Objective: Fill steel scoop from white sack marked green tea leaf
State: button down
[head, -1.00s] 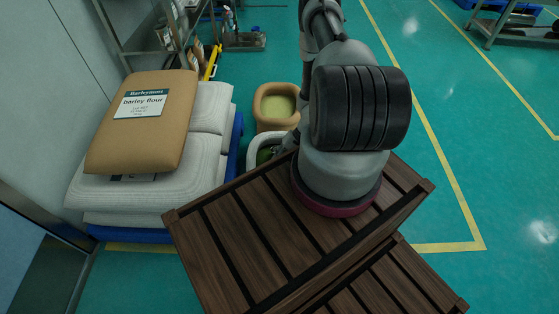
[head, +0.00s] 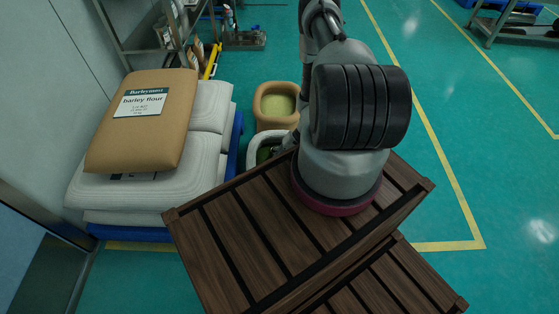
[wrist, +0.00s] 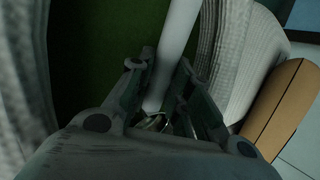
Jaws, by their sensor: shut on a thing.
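An open white sack (head: 253,149) with dark green contents stands on the floor behind my wooden-slatted base in the head view, partly hidden by my arm. No marking on it is readable. In the wrist view its pale ribbed cloth (wrist: 235,55) shows on both sides of the dark green leaf (wrist: 95,50). My gripper (wrist: 162,78) points into the sack's opening and is shut on a pale, rod-like handle (wrist: 178,28), which I take to be the steel scoop's. A small shiny metal part shows between the fingers. The scoop's bowl cannot be made out. My gripper is hidden in the head view.
An open tan sack (head: 259,112) with pale yellow contents stands just behind the white one. To the left, a barley flour sack (head: 130,140) lies on stacked white sacks (head: 85,190) on a blue pallet (head: 120,233). Clear floor (head: 450,110) lies right.

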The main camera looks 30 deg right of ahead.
jog(key=shift+w, duration=0.1)
jog(key=shift+w+d, duration=0.45)
jog(key=shift+w, duration=0.25)
jog(key=shift+w+d, duration=0.45)
jog(key=shift+w, duration=0.25)
jog(key=shift+s, duration=0.1)
jog(key=shift+s+a, duration=0.75)
jog(key=shift+s, duration=0.35)
jog(key=shift+s, duration=0.1)
jog(key=shift+r, duration=0.1)
notch_tip(320, 180, up, 17)
dwell(1.4)
